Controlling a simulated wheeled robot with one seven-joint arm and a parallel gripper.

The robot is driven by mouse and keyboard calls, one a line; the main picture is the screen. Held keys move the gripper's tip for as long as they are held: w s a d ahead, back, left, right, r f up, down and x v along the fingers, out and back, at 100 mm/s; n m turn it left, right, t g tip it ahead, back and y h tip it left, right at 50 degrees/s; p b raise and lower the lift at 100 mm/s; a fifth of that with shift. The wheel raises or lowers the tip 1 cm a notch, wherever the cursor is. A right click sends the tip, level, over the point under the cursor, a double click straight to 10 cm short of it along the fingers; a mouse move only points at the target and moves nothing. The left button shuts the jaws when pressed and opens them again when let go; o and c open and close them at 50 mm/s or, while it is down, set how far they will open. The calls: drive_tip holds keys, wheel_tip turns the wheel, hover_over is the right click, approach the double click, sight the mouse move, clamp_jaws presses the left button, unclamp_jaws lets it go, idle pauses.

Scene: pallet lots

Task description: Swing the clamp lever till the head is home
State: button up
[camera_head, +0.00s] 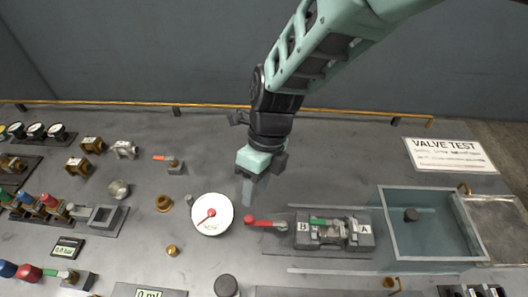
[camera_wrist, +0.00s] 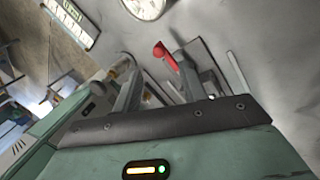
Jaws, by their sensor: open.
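The clamp lever (camera_head: 262,222) has a red grip and lies to the left of the grey clamp fixture (camera_head: 335,243), which carries plates marked B and A. A small valve body with a green handle (camera_head: 318,221) sits in the fixture. My gripper (camera_head: 251,188) is open and empty, above and behind the lever in the head view. In the wrist view the red lever grip (camera_wrist: 166,56) shows beyond and between the fingertips of my gripper (camera_wrist: 158,75); no contact is visible. The clamp head is too small to make out clearly.
A round white dial (camera_head: 211,214) stands left of the lever. A water tank (camera_head: 432,222) is at the right, with a VALVE TEST sign (camera_head: 449,155) behind it. Brass fittings and valves crowd the left. The bench behind the fixture is mostly clear.

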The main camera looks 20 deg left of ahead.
drive_tip(key=b+v, duration=0.1)
drive_tip(key=v, duration=0.9)
drive_tip(key=s+d+r+n+t, duration=0.1)
drive_tip(key=s+d+n, duration=0.4)
drive_tip(key=d+n, duration=0.7)
drive_tip(key=s+d+r+n+t, duration=0.1)
drive_tip(key=s+d+n+t, duration=0.1)
drive_tip(key=s+d+n, duration=0.4)
drive_tip(key=d+n, duration=0.5)
drive_tip(key=n, duration=0.6)
drive_tip(key=shift+s+d+r+t+h+b, duration=0.15)
drive_tip(key=shift+d+r+t+h+b, duration=0.15)
drive_tip(key=shift+d+r+t+b, duration=0.1)
